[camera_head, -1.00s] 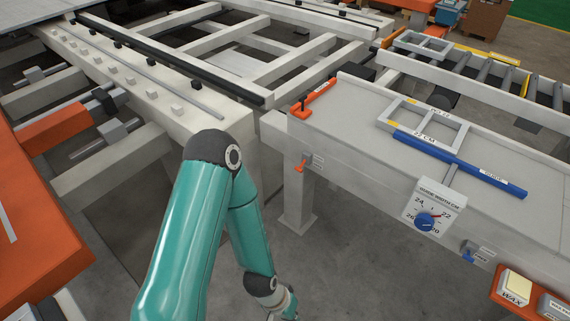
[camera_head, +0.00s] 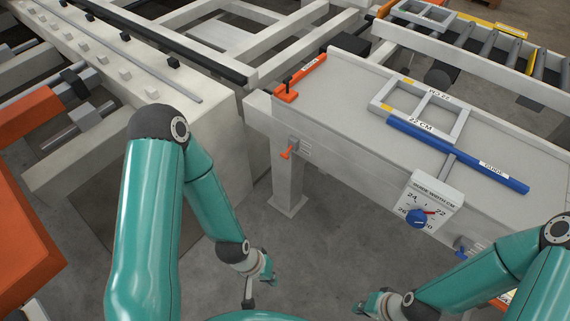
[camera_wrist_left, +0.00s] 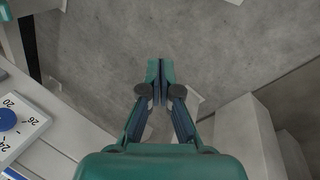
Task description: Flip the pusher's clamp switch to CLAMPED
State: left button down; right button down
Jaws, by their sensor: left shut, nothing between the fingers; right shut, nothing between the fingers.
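The pusher's clamp switch is a small orange lever (camera_head: 286,154) on the near side of the panel bench, below the orange pusher (camera_head: 302,78). A small label sits beside it, too small to read. My left gripper (camera_head: 271,279) is low over the floor, in front of and below the lever, clear of it. In the left wrist view its fingers (camera_wrist_left: 160,70) are together and empty, over grey floor. My right gripper (camera_head: 368,306) is at the bottom right of the middle, shut and touching nothing visible. The lever does not clearly show in the left wrist view.
A guide width dial (camera_head: 417,218) hangs on the bench front, with a small blue lever (camera_head: 462,249) to its right. The blue guide bar (camera_head: 455,153) and a grey frame (camera_head: 420,108) lie on the bench. A bench leg (camera_head: 288,190) stands below the orange lever.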

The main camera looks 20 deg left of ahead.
pick_arm(q)
notch_tip(320, 180, down, 12)
jog(key=w+a+n+g+h+b, duration=0.2)
jog(key=n+b, duration=0.7)
jog(key=b, duration=0.2)
jog(key=w+d+f+n+t+h+b, duration=0.2)
jog(key=w+f+n+h+b, duration=0.1)
jog(key=w+n+b, duration=0.4)
jog(key=w+a+n+t+b, duration=0.25)
jog(key=w+n+t, duration=0.2)
jog(key=w, duration=0.45)
jog(key=w+a+n+t+b, duration=0.2)
jog(key=w+n+t+b, duration=0.25)
jog(key=w, duration=0.45)
jog(key=w+a+r+n+t+y+b, duration=0.2)
jog(key=w+a+r+n+t+y, duration=0.1)
jog(key=w+a+t, duration=0.3)
jog(key=w+a+r+n, duration=0.1)
jog(key=w+a, duration=0.1)
jog(key=a, duration=0.2)
jog(key=shift+w+a+n+t, duration=0.2)
jog(key=shift+a+n+t, duration=0.1)
jog(key=shift+d, duration=0.1)
